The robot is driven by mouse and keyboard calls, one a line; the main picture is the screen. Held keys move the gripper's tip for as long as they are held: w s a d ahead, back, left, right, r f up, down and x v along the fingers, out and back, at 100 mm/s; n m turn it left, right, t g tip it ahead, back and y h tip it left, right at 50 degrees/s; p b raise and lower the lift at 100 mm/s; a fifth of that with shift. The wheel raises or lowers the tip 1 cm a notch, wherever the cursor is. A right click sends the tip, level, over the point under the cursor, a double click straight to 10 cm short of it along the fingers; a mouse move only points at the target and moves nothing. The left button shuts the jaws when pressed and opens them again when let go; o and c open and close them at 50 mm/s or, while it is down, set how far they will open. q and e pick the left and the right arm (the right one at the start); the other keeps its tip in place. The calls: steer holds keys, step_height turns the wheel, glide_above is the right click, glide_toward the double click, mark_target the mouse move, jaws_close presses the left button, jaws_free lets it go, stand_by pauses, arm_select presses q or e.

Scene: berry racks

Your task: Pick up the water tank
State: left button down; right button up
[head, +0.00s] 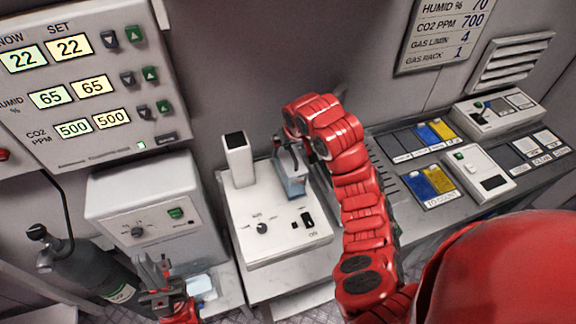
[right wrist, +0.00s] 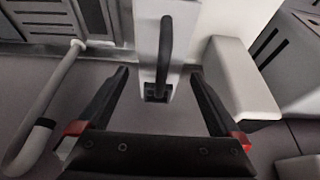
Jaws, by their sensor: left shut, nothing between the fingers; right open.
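The water tank (head: 292,182) is a small bluish, see-through block on the right rear part of a white machine (head: 270,221). My right gripper (head: 285,150) is at the top of the tank, partly hidden by my red right arm. In the right wrist view, my right gripper's fingers (right wrist: 160,74) are open. A dark upright handle (right wrist: 166,45) on a pale body shows between and beyond them. I cannot tell whether the fingers touch it. My left gripper (head: 157,272) is shut and empty at the lower left, away from the tank.
A white post (head: 239,160) rises from the machine left of the tank. A grey-white box (head: 150,207) stands further left, with a dark gas cylinder (head: 92,275) beside it. A counter with blue and yellow panels (head: 430,183) lies to the right.

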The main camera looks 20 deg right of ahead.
mark_target(288, 154)
steer(key=p+x, duration=0.2)
steer(key=x, duration=0.1)
steer(key=shift+s+f, duration=0.15)
steer(key=shift+s, duration=0.05)
steer(key=shift+x, duration=0.8)
jaws_close()
